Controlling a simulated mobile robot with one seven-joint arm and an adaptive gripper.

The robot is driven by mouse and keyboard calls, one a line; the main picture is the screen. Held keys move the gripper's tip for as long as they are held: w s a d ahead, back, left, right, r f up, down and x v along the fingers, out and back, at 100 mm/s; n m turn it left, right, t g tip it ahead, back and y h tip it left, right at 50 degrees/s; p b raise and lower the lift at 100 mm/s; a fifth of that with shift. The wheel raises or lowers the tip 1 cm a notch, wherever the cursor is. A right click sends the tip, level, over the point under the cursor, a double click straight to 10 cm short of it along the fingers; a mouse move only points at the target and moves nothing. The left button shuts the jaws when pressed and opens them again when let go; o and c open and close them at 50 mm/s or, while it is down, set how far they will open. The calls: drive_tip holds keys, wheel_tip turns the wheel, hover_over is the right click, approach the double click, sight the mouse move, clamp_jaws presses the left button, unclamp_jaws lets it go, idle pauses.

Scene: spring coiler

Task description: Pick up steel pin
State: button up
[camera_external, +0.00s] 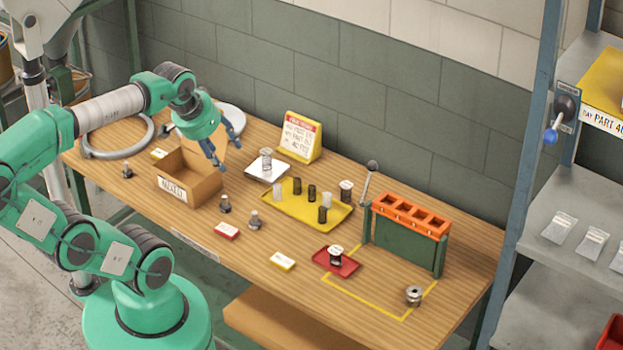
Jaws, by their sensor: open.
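My gripper (229,150) is open and empty, fingers pointing down and right, above the table behind the cardboard box (205,189). Several small pieces could be the steel pin, and I cannot tell which. Two grey stubby pieces with wider bases stand in front of the box: one (225,204) near its right corner, one (254,220) further right. A similar darker piece (127,171) stands left of the box. A silvery round piece (413,295) stands at the front right, by the yellow line. My gripper touches none of these.
A yellow tray (283,214) holds several small dark and light cylinders. A white plate (257,173) bears a clear cylinder. A yellow sign (300,137) stands behind. A green stand with an orange slotted top (411,214) and a red tray (321,258) with a coil are at right.

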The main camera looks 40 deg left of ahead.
drive_tip(key=w+a+f+n+g, duration=0.2)
drive_tip(key=w+f+n, duration=0.1)
drive_tip(key=w, duration=0.4)
drive_tip(key=n+g, duration=0.4)
drive_tip(key=n, duration=0.3)
hover_over(254, 213)
wheel_tip(254, 213, down, 24)
drive_tip(key=shift+w+r+p, duration=0.2)
drive_tip(key=shift+p, duration=0.25)
drive_tip(key=shift+f+b, duration=0.7)
drive_tip(key=shift+f, duration=3.55)
drive_tip(key=shift+s+f+b, duration=0.15)
drive_tip(key=shift+f+b, duration=0.55)
drive_tip(key=shift+f, duration=1.95)
